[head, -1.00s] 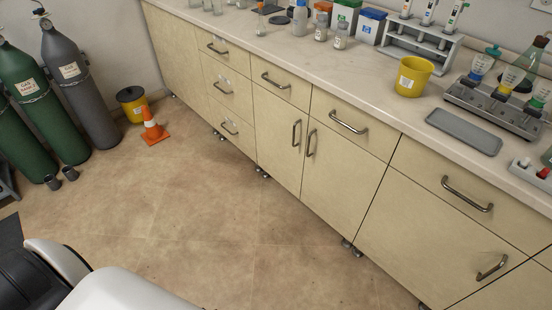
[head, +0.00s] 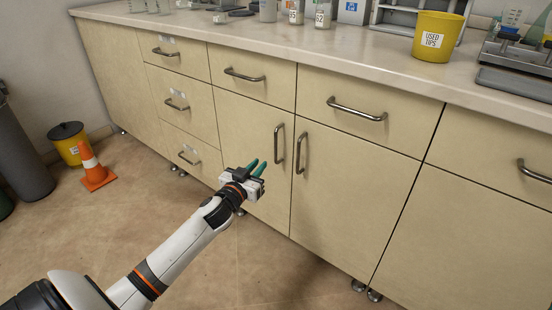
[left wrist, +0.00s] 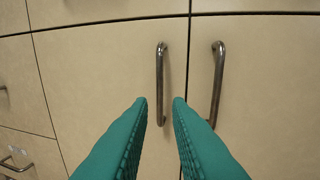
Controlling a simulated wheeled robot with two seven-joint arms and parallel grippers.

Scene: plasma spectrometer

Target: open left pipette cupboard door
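The left cupboard door (head: 250,132) is a beige panel and looks closed, with a vertical metal handle (head: 278,146) near its right edge. The right door (head: 343,190) beside it has a matching handle (head: 299,152). My left gripper (head: 256,168) is open and empty in front of the left door, left of and a little below its handle in the head view. In the left wrist view, its teal fingers (left wrist: 160,102) are apart, with the left door's handle (left wrist: 160,85) showing between and beyond the tips. The right gripper is not in view.
Drawers (head: 187,110) lie to the left and above the doors. The worktop (head: 330,52) overhangs them and holds bottles and a yellow tips bin (head: 437,37). An orange cone (head: 95,170) stands at the left. The floor before the doors is clear.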

